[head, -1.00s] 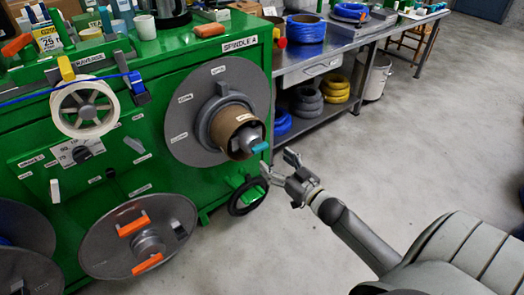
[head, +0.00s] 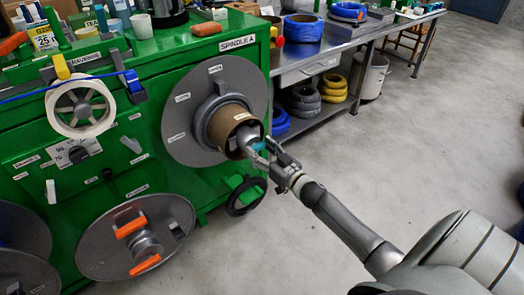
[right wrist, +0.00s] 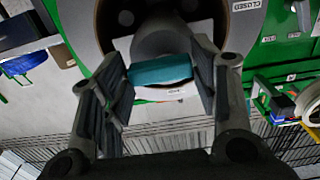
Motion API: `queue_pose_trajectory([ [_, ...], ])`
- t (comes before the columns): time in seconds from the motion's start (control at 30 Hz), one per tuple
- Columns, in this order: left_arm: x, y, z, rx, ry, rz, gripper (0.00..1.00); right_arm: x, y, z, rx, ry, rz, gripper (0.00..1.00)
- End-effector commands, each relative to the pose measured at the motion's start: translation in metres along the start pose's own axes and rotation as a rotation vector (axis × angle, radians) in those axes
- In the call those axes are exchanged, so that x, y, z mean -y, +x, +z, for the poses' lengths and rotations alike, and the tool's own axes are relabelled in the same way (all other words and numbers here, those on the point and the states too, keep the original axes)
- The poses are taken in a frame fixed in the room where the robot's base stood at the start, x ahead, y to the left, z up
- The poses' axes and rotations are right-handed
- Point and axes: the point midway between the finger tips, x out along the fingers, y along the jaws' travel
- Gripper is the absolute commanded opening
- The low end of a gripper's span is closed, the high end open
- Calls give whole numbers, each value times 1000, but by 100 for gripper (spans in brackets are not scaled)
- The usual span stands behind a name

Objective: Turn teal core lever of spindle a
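Spindle A (head: 190,115) is a grey disc with a brown cardboard core (head: 226,124) on the front of the green machine. The teal core lever (head: 258,146) sticks out at the core's end. My right gripper (head: 264,150) is at the lever, with its fingers parted. In the right wrist view the teal lever (right wrist: 160,69) lies crosswise between the two fingertips (right wrist: 163,72), very close to both. Whether the fingers touch it I cannot tell. The fingers partly hide the lever in the head view. My left gripper is not in view.
A second spindle with orange levers (head: 137,240) sits lower left. A white traverse wheel (head: 80,108) with blue cable is at upper left. A black handwheel (head: 246,196) is below spindle A. A steel bench (head: 345,45) stands behind. The floor at right is clear.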

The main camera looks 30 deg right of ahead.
Motion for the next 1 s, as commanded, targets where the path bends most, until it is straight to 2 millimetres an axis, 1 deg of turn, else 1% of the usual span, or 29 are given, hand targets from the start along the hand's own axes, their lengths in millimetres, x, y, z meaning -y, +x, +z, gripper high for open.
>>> queue_pose_trajectory([
  [0.03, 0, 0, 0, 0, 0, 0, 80, 0, 0, 0, 0, 0, 0, 44],
  [0.1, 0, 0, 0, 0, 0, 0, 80, 0, 0, 0, 0, 0, 0, 35],
  [0.17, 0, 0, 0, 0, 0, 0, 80, 0, 0, 0, 0, 0, 0, 28],
  [0.37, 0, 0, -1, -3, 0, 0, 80, 0, 0, 0, 0, -12, 0, 28],
  [0.57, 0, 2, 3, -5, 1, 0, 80, 0, 0, -1, 0, -82, 0, 28],
  [0.63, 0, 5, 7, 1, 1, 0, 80, 0, 0, -2, -1, -125, 0, 28],
  [0.7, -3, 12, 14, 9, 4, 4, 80, 0, 0, -2, -1, -176, 0, 28],
  [1.0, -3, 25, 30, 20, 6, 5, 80, 0, 0, -3, 0, -451, 1, 28],
])
